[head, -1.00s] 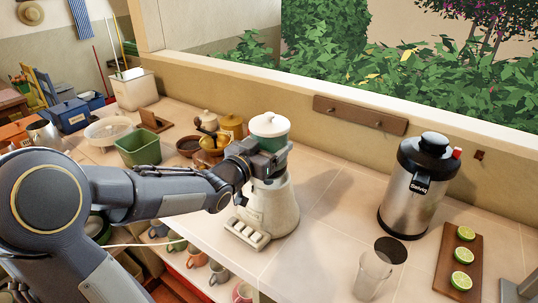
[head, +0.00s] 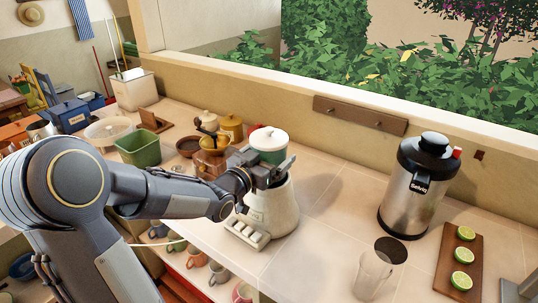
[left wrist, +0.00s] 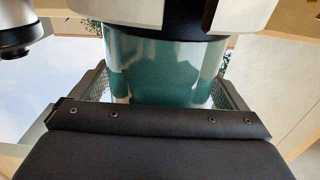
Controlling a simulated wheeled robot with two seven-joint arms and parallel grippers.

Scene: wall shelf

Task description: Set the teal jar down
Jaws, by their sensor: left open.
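The teal jar (head: 270,155) has a white lid and stands upright on the cream blender base (head: 272,208), which has a row of buttons in front. My left gripper (head: 272,170) is around the jar's lower part with its jaws open. In the left wrist view the jar's teal wall (left wrist: 160,65) lies between the two fingers, with a dark collar and the pale base above it in the picture. The gripper hides part of where jar and base meet in the head view. My right gripper is not in view.
A steel dispenser (head: 415,190), a clear glass (head: 373,272) and a board (head: 458,243) with lime halves stand to the right. A copper-coloured grinder (head: 212,160), a mustard canister (head: 231,127) and a green tub (head: 139,149) stand to the left. Counter between base and dispenser is clear.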

